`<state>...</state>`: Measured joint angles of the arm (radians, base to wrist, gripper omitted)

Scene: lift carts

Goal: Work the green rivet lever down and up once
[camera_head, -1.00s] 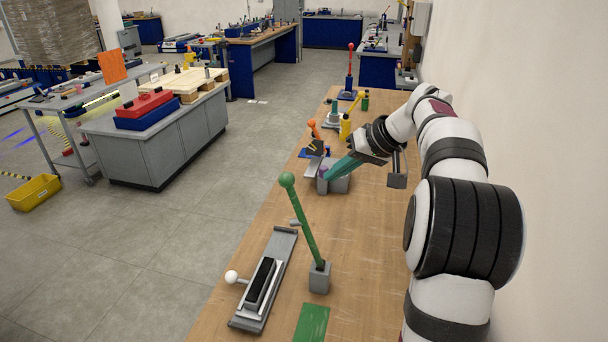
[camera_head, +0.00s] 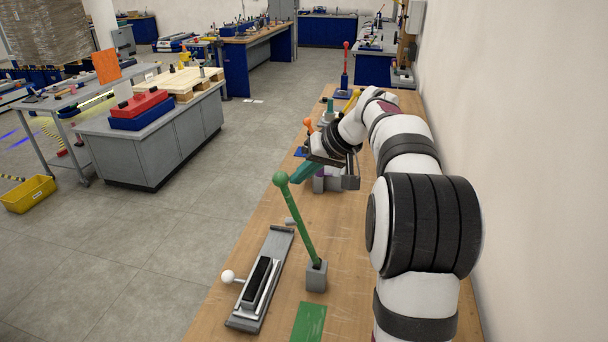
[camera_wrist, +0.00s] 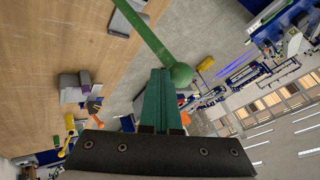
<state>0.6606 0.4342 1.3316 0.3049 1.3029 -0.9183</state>
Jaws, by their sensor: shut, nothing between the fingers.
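The green rivet lever (camera_head: 297,223) stands tilted up and to the left from its grey block (camera_head: 316,276) on the wooden bench, with a round green knob (camera_head: 281,179) on top. My gripper (camera_head: 295,179), with teal fingers, is shut and empty. In the head view its tips are close to the knob, just right of it. In the wrist view the shut fingers (camera_wrist: 161,72) point at the lever, and the knob (camera_wrist: 181,75) shows just right of their tips. I cannot tell whether they touch.
A grey slide fixture with a white ball handle (camera_head: 228,276) lies left of the lever. A green plate (camera_head: 309,322) lies in front of it. An orange-knobbed lever (camera_head: 308,124) and grey blocks stand behind. The wall is to the right.

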